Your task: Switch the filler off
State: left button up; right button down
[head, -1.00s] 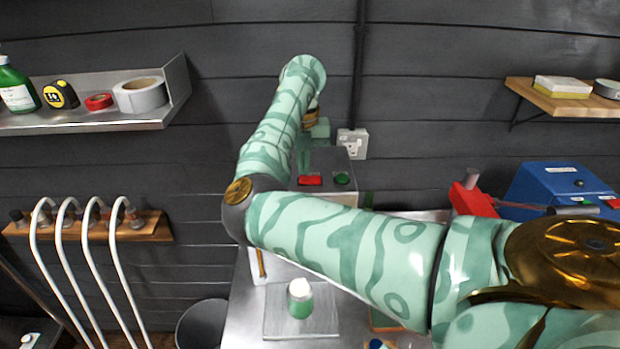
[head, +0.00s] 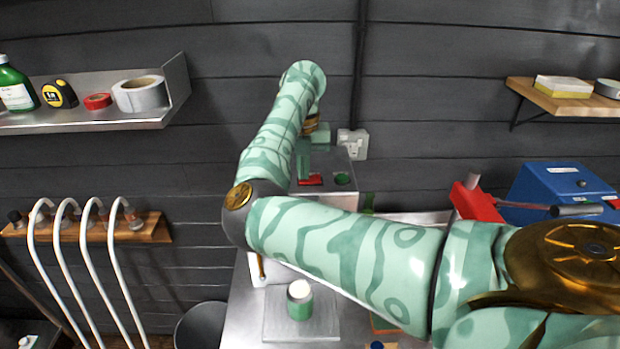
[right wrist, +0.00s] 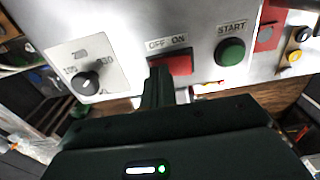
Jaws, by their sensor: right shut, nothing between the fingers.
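The filler (head: 325,162) is a grey box on the bench by the back wall. It has a red rocker switch (head: 312,180) and a round green button (head: 343,179). In the right wrist view the red switch (right wrist: 180,65) sits under the words OFF and ON, with OFF at the left. The green button (right wrist: 230,51) is marked START. My right gripper (right wrist: 158,76) is shut and empty. Its tips overlap the left, OFF end of the switch and hide part of it. I cannot tell whether they touch it. My left gripper is not in view.
A black knob (right wrist: 86,83) is left of the switch. A green-and-white container (head: 300,300) stands on a plate in front of the filler. A blue box (head: 562,190) with a red part is at the right. A wall socket (head: 352,144) is behind the filler.

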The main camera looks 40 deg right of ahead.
notch_tip(320, 180, up, 7)
jog(key=p, duration=0.6)
dwell(0.3)
